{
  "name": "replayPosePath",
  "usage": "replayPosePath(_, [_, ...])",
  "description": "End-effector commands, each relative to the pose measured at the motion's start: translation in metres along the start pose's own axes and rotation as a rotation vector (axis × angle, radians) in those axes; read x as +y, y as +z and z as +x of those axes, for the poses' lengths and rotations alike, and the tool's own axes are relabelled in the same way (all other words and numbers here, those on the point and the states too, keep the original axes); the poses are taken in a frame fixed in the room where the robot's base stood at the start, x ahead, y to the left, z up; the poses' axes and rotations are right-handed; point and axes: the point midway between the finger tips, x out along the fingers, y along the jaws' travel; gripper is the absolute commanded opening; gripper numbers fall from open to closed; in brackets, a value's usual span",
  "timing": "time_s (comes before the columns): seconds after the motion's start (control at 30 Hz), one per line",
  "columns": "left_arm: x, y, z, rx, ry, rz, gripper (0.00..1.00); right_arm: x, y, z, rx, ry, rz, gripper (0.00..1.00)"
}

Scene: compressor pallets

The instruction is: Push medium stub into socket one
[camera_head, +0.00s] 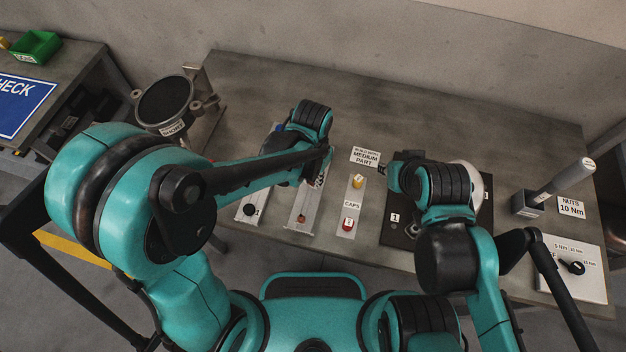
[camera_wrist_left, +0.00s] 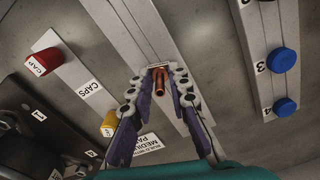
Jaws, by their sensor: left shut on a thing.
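My left gripper (camera_wrist_left: 157,78) has its two fingers shut around a copper-coloured stub (camera_wrist_left: 160,90) above a pale rail (camera_wrist_left: 132,22) in the left wrist view. In the head view the left gripper (camera_head: 317,178) is over the same rail (camera_head: 297,226) and largely hidden by its arm. A small copper piece (camera_head: 302,217) shows near the rail's front end.
A caps strip (camera_head: 351,218) with a yellow cap (camera_head: 357,182) and a red cap (camera_head: 348,224) lies between rail and board. A torque tool (camera_head: 560,181) is at the right. The table's back is clear.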

Motion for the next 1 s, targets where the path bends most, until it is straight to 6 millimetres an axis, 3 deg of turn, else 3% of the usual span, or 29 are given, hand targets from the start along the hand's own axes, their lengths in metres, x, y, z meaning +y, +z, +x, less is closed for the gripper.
replayPosePath(1.0, [0.000,0.000,-0.042,0.000,0.000,0.000,0.00,0.000,-0.019,-0.027,0.000,0.000,0.000,0.28])
